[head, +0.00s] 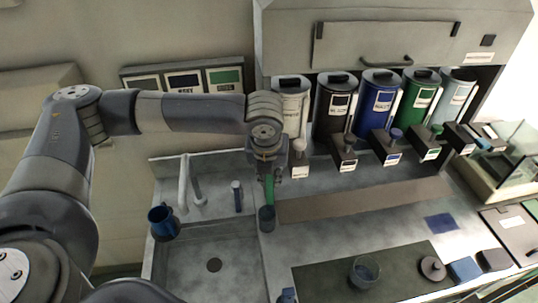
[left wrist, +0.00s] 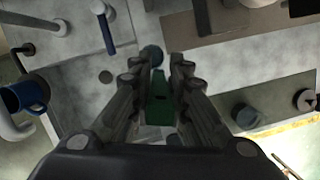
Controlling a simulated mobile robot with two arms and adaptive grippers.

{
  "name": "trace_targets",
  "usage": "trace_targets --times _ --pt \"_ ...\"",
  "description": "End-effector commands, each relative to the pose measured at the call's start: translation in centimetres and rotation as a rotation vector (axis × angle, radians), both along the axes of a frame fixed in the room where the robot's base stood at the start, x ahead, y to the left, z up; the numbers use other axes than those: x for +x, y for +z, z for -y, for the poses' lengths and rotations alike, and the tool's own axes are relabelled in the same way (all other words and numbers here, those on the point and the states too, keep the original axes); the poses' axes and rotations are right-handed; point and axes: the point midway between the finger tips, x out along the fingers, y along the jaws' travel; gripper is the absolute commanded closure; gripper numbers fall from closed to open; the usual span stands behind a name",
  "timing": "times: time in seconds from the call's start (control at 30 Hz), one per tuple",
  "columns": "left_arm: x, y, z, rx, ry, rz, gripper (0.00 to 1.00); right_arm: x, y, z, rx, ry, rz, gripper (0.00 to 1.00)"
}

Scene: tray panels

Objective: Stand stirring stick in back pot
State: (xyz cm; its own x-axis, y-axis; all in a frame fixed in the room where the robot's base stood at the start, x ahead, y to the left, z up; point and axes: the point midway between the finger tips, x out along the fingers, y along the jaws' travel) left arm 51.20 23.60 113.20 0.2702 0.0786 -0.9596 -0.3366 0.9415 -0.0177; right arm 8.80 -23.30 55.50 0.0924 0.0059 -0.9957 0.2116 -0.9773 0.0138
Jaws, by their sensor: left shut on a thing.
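My left gripper (head: 268,176) points down over the counter at the right edge of the sink, shut on a green stirring stick (head: 269,191). The stick also shows between the fingers in the left wrist view (left wrist: 159,102). A small dark grey-blue pot (head: 266,220) stands directly below, and its round top shows past the fingers in the left wrist view (left wrist: 152,54). The stick's lower end meets the pot's rim in the head view; I cannot tell whether it is inside. Another small blue pot-like thing (head: 287,296) is at the bottom edge. My right gripper is not in view.
A sink (head: 190,260) with a faucet (head: 184,185) and blue mug (head: 162,222) lies left. Several canisters (head: 380,100) with dispensers line the back. A glass bowl (head: 364,272) stands on the dark front mat (head: 325,283), with a round lid (head: 432,268) to its right.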

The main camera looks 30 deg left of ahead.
Motion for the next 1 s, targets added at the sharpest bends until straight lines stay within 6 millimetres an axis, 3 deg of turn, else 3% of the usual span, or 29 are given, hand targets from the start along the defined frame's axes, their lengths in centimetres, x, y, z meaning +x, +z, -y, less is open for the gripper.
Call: trace_targets --times 0.2,0.4,0.67,1.0 --pt "1.3 1.4 -1.0 0.007 -0.269 -0.008 1.0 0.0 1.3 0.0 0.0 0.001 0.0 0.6" --pt "1.9 2.0 -1.3 0.012 -0.43 -0.01 1.0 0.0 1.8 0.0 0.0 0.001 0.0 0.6" --pt "2.2 1.8 -1.5 0.015 -0.484 -0.01 1.0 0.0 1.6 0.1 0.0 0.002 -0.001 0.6" --pt "2.1 0.3 -1.5 0.016 -0.482 -0.01 1.0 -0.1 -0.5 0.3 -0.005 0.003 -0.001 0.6"
